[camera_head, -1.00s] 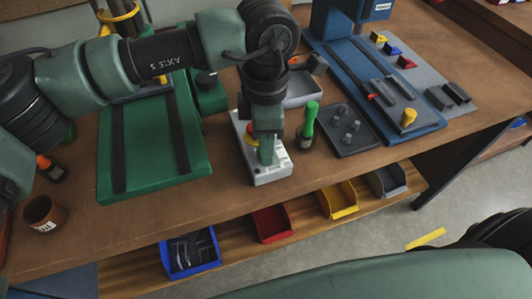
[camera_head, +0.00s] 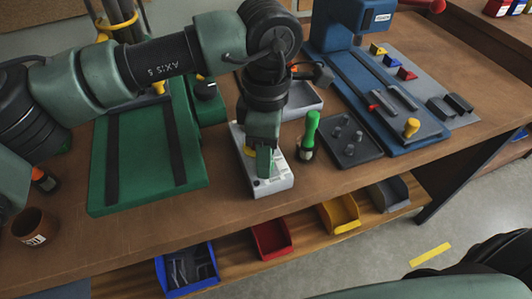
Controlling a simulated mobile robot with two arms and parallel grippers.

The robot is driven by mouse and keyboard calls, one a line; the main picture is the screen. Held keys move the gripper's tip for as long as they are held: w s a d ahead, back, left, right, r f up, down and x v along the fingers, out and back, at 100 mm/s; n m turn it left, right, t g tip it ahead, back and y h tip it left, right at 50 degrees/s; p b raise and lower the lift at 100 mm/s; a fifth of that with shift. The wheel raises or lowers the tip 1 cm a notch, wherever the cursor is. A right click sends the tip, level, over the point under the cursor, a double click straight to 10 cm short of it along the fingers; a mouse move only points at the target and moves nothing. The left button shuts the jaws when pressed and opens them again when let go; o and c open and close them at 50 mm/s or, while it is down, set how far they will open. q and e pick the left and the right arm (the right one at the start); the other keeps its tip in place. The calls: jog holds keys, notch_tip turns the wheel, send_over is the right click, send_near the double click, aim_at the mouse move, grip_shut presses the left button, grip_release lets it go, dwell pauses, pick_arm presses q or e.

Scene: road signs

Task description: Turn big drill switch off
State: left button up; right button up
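A light grey switch box (camera_head: 273,187) lies on the brown workbench (camera_head: 150,236), near the front edge and left of the green-handled tool. My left gripper (camera_head: 264,168) points down over the box, its fingertips at or just above the top face. The gripper and wrist hide much of the box, and I cannot make out the switch state. A bit of yellow (camera_head: 247,150) shows beside the wrist. The finger gap is not clear from this angle. A blue drill machine (camera_head: 340,30) stands at the back right, and a green machine base (camera_head: 150,160) lies at the left. My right gripper is not seen.
A green-handled tool (camera_head: 309,135) stands close right of the box, by a dark tray (camera_head: 343,152) with pegs. A brown cup (camera_head: 35,228) is at the left. Blue (camera_head: 187,268), red (camera_head: 272,240), yellow (camera_head: 339,213) and grey bins (camera_head: 390,194) sit on the shelf below.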

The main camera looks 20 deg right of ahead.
pick_arm(q)
jog(key=shift+o, duration=0.2)
notch_tip(320, 180, up, 8)
jog(key=shift+w+f+b, duration=0.1)
jog(key=shift+f+b, duration=0.05)
jog(key=shift+b, duration=0.2)
dwell(0.5)
